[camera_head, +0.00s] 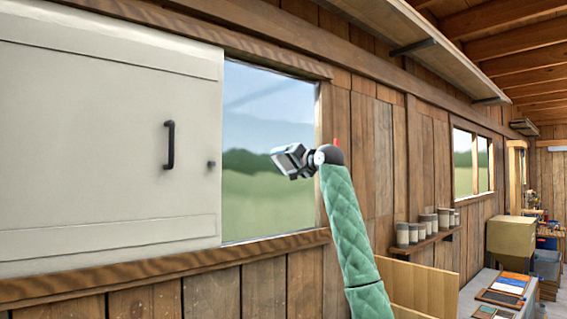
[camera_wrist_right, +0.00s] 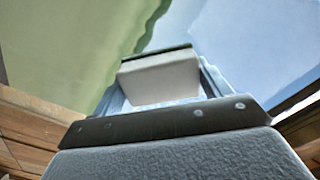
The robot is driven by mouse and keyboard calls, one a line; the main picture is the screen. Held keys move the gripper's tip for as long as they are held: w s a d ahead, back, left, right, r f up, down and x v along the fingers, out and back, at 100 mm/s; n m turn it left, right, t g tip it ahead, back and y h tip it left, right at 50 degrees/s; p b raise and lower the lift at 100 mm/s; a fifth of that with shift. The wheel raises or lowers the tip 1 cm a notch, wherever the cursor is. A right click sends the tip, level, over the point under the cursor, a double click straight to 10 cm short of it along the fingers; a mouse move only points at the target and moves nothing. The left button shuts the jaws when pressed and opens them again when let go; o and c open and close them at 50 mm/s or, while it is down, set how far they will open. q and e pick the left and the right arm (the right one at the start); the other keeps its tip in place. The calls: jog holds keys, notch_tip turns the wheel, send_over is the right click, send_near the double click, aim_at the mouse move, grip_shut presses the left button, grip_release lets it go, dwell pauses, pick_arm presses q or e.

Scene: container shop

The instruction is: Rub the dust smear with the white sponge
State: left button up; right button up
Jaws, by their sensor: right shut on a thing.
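My right gripper (camera_head: 289,161) is raised in front of the window pane (camera_head: 255,211), near its right side. In the right wrist view the gripper is shut on the white sponge (camera_wrist_right: 160,80), a pale block with a dark green edge. The sponge faces the glass; I cannot tell if it touches. In the head view the sponge is hard to make out at the gripper's tip. A faint, paler diagonal band (camera_head: 256,96) crosses the upper pane; I cannot tell if it is the dust smear or a reflection. My left gripper is out of view.
A cream shutter panel (camera_head: 90,135) with a dark handle (camera_head: 169,145) covers the left of the opening. A wooden sill (camera_head: 150,265) runs below. Several jars (camera_head: 425,228) stand on a small shelf to the right. A worktop (camera_head: 478,292) with trays is farther right.

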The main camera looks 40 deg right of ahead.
aim_at(261, 162)
jog(key=shift+w+d, duration=0.2)
jog(key=shift+d, duration=1.55)
jog(key=shift+a, duration=0.15)
jog(key=shift+s+a+f+b, duration=0.1)
jog(key=shift+s+a+b, duration=0.1)
jog(key=shift+a, duration=1.05)
jog(key=shift+s+a+b, duration=0.1)
jog(key=shift+a+b, duration=0.05)
jog(key=shift+a, duration=1.1)
jog(key=shift+s+a, duration=0.15)
jog(key=shift+a, duration=2.75)
jog(key=shift+s+b, duration=0.1)
jog(key=shift+b, duration=0.25)
